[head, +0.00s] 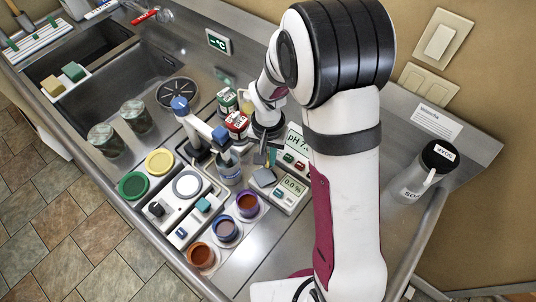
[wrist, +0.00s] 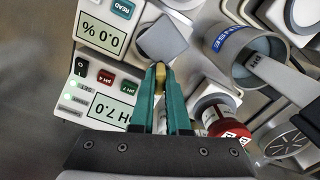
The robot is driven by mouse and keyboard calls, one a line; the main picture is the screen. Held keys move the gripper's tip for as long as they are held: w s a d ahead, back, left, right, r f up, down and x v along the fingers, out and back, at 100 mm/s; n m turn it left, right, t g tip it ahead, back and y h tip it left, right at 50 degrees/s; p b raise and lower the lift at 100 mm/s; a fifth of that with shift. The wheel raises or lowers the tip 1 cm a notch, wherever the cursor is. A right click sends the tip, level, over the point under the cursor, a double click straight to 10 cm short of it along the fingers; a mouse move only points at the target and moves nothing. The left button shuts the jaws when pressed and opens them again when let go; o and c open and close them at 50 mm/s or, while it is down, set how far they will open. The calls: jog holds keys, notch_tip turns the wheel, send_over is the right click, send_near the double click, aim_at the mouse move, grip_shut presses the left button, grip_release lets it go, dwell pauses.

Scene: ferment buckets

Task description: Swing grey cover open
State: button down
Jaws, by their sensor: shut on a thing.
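The grey cover (head: 264,176) is a small square plate on the white meter (head: 289,193) with a "0.0 %" display. In the wrist view the cover (wrist: 163,40) lies just beyond my fingertips, beside the READ button. My gripper (wrist: 160,78) has teal fingers closed on a small brass-coloured tab (wrist: 160,70) at the cover's near edge. In the head view my gripper (head: 266,156) reaches down at the cover from behind. The cover's hinge and its exact tilt cannot be made out.
A pH meter (head: 294,146) stands right behind. A RINSE cup (wrist: 245,50) and a red-labelled bottle (wrist: 222,122) are close to my fingers. Cups of coloured liquid (head: 225,229) stand in front. A soap bottle (head: 425,172) is at right. The counter's right side is mostly clear.

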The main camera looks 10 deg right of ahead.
jog(key=m, duration=0.5)
jog(key=shift+m, duration=2.6)
jog(key=c, duration=0.9)
grip_release()
jog(key=shift+r, duration=0.1)
notch_tip(320, 180, up, 16)
jog(key=shift+f, duration=0.2)
